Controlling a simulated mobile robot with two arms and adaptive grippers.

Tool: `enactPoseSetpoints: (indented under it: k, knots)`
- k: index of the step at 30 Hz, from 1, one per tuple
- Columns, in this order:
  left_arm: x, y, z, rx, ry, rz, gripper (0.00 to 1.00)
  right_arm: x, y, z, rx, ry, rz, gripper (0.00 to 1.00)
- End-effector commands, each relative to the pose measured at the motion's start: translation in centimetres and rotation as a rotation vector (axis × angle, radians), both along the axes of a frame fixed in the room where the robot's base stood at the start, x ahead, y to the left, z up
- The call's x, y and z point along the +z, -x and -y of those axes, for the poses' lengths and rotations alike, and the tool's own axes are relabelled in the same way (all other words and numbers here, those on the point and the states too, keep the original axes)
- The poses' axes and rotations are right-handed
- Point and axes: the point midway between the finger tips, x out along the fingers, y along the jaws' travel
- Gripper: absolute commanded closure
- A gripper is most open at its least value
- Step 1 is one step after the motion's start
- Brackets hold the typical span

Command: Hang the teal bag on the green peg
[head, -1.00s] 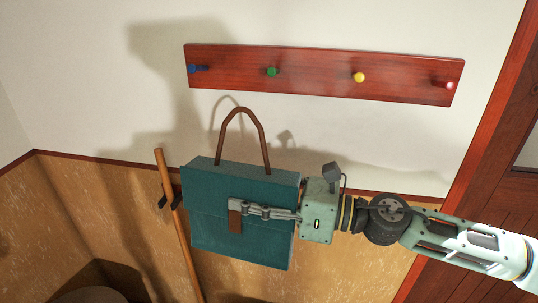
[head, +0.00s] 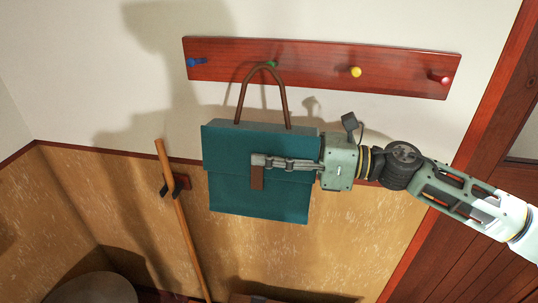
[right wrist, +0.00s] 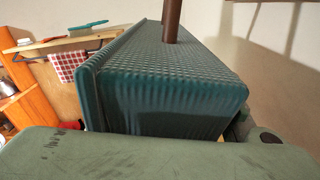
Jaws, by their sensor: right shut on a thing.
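The teal bag (head: 235,175) hangs upright in the air in the head view, its brown looped handle (head: 284,100) standing up. My right gripper (head: 262,160) is shut on the bag, with a finger across its front by the brown strap. The green peg (head: 271,64) is on the red-brown rack and shows just under the top of the handle loop. I cannot tell whether the handle is in front of the peg or around it. In the right wrist view the bag's side and top (right wrist: 170,80) fill the middle, with the handle's base above. My left gripper is not in view.
The rack (head: 315,75) also bears a blue peg (head: 197,62) at left, a yellow peg (head: 355,72) and a red peg (head: 444,79) at right. A wooden stick (head: 180,215) leans in a holder at the lower left. A round top (head: 92,290) is below.

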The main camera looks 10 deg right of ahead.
Motion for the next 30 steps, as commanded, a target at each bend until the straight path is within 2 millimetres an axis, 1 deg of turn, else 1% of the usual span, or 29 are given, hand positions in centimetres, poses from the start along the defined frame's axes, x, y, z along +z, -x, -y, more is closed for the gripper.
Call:
enactPoseSetpoints:
  k: [1, 30]
  knots:
    - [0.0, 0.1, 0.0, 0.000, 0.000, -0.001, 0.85, 0.3, -0.3, 0.1, 0.000, -0.004, 0.005, 1.00]
    - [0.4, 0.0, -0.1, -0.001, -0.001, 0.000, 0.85, 0.0, -5.1, 2.1, -0.001, -0.003, 0.005, 1.00]
